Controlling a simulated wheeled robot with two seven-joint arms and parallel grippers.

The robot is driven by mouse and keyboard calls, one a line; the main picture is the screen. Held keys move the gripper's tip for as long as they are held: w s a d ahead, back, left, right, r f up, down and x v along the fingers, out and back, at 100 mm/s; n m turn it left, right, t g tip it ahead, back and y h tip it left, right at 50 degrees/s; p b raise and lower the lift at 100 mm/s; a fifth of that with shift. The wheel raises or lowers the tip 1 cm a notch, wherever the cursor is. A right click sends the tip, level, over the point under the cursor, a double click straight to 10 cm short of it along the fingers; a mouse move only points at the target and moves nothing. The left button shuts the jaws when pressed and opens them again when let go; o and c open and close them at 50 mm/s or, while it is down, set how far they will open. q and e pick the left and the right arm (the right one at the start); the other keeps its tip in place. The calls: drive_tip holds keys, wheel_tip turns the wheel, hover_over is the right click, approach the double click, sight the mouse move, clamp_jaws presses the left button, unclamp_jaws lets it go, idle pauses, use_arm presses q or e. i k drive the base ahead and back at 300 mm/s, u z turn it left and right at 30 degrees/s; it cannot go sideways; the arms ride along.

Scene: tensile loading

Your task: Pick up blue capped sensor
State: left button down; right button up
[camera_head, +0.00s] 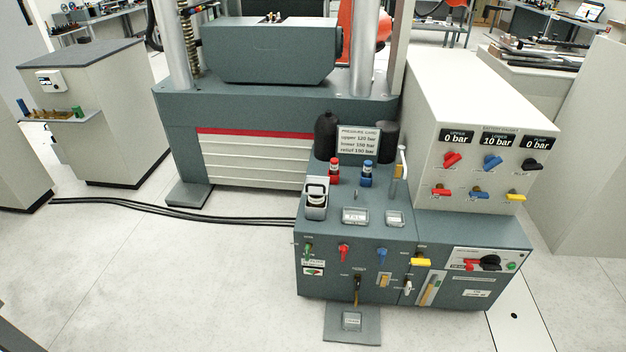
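A small blue sensor with a blue cap (367,173) stands upright on the top of the grey console (455,232), just right of a similar red one (334,173). Both stand in front of the pressure card sign (359,141). Neither of my grippers shows in this view. Nothing is touching the blue sensor.
A metal holder (316,198) and small labelled trays (355,216) sit on the console top. An upright lever (401,165) and the white valve box (480,110) stand to the right. The testing machine (270,110) is behind. Black cables (160,208) cross the floor.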

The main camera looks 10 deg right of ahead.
sight(368, 163)
drive_tip(key=u, duration=0.95)
drive_tip(key=i, duration=2.1)
drive_tip(key=z, duration=1.6)
drive_tip(key=i, duration=0.65)
drive_tip(key=z, duration=0.6)
